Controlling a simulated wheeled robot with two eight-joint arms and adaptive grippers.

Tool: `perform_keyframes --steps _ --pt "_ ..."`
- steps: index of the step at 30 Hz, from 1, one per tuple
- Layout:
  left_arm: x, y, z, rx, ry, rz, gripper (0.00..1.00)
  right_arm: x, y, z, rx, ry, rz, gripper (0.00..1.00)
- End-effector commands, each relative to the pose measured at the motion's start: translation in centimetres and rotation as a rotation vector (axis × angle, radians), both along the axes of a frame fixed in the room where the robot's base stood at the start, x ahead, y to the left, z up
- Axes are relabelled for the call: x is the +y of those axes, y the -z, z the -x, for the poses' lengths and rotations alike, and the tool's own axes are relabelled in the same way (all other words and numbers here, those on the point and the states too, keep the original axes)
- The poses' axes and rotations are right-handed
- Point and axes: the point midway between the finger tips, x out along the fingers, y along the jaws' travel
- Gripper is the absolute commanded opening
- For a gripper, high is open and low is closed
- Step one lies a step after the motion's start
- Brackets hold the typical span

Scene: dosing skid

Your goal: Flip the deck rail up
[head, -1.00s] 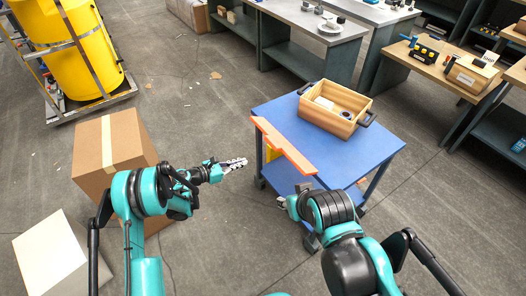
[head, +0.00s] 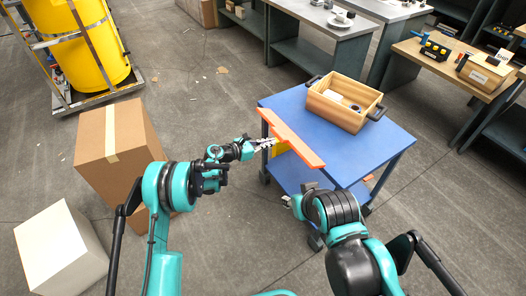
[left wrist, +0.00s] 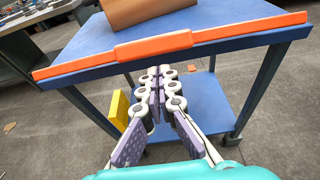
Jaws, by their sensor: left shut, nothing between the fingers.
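The deck rail is a long orange bar (head: 292,140) along the near left edge of the blue cart (head: 358,145). In the left wrist view the rail (left wrist: 220,34) crosses the upper part of the picture, with a thicker middle section. My left gripper (head: 270,143) is shut and empty, its tips close to the rail's middle. In the left wrist view the closed fingers (left wrist: 160,73) point at the rail from just below that section; I cannot tell whether they touch it. My right gripper (head: 288,201) is low by the cart's near side, partly hidden by its arm.
A wooden crate (head: 335,115) stands on the cart top. A yellow block (left wrist: 120,108) shows below the rail. A cardboard box (head: 105,160) and a white box (head: 58,250) stand on the floor at left. Open floor lies left of the cart.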

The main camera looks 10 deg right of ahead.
Motion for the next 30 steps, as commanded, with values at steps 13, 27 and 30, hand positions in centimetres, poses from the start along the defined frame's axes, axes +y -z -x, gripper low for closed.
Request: perform_keyframes --steps 13,27,30 --pt "-0.4 -0.8 -0.1 0.000 0.000 0.000 0.00 0.0 0.2 0.0 0.000 0.000 0.000 0.38" --pt "-0.7 -1.7 -0.2 0.043 0.000 -0.118 0.00 0.0 -1.0 0.0 0.000 0.000 0.000 0.38" --pt "-0.7 -1.9 -0.2 0.052 0.000 -0.145 0.00 0.0 -1.2 0.0 0.000 0.000 0.000 0.38"
